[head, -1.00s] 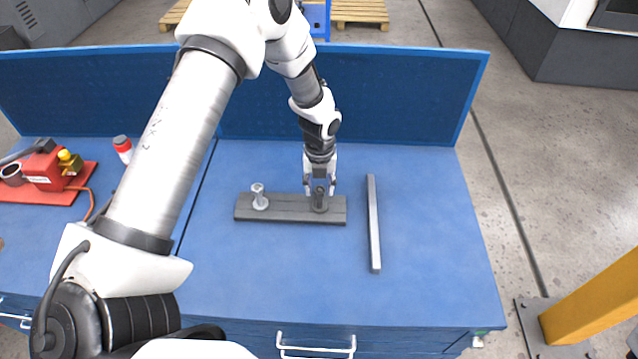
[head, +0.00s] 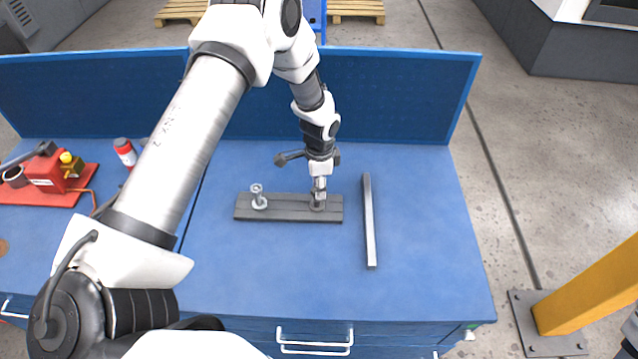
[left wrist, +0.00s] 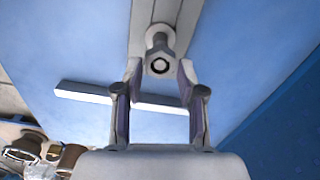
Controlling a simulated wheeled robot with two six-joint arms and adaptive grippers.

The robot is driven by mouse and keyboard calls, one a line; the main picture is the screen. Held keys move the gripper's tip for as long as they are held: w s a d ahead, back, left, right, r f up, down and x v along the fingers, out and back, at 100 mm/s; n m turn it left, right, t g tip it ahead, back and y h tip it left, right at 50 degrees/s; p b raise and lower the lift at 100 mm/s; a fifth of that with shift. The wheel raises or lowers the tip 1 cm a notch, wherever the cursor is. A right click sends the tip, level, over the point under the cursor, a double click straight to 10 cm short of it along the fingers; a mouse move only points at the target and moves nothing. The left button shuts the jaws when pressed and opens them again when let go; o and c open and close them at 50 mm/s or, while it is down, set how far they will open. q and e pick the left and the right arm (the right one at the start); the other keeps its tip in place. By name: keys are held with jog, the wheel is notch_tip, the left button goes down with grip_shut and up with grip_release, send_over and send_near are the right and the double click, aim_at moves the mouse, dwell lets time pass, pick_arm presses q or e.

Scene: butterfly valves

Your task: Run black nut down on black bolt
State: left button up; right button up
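A dark plank-like base (head: 285,214) lies on the blue bench. The black bolt (head: 317,205) stands at its right end, mostly hidden by my left gripper (head: 319,190). In the left wrist view the bolt's end (left wrist: 160,66), with a dark hole or ring, shows between the fingers of my left gripper (left wrist: 160,72), over a round flange or nut (left wrist: 160,38). The fingers look open, with a gap on each side of the bolt. The black nut cannot be told apart clearly. A silver bolt (head: 257,190) stands upright at the base's left end.
A long grey bar (head: 369,220) lies right of the base. A red device (head: 50,172) on a red board and a red-and-white bottle (head: 125,152) are at the left. A blue panel (head: 400,95) closes the bench's back. The front of the bench is clear.

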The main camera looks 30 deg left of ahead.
pick_arm(q)
grip_shut()
